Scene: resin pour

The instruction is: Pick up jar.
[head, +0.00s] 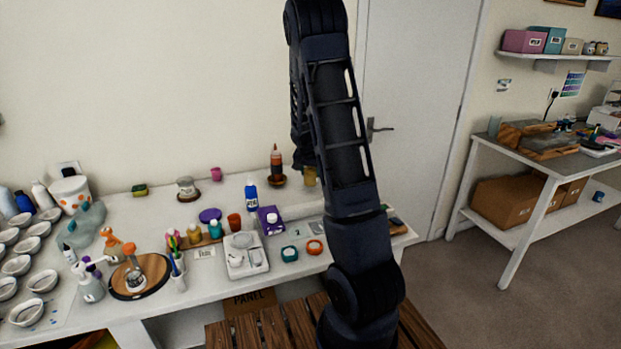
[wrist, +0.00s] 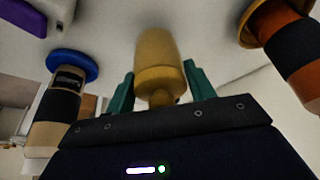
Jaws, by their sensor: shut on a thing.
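The jar (wrist: 155,55) is mustard yellow with a wider rim-like band and a narrower knob at its near end. In the wrist view it sits between the two green fingers of my gripper (wrist: 159,70), which is shut on it. In the head view a yellowish piece of the jar (head: 310,176) shows just left of my arm, at the back of the white table. My arm hides the gripper there. I cannot tell whether the jar touches the table.
In the head view, the white table (head: 150,205) holds cups, bottles and several white bowls. A door (head: 410,110) stands behind my arm.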

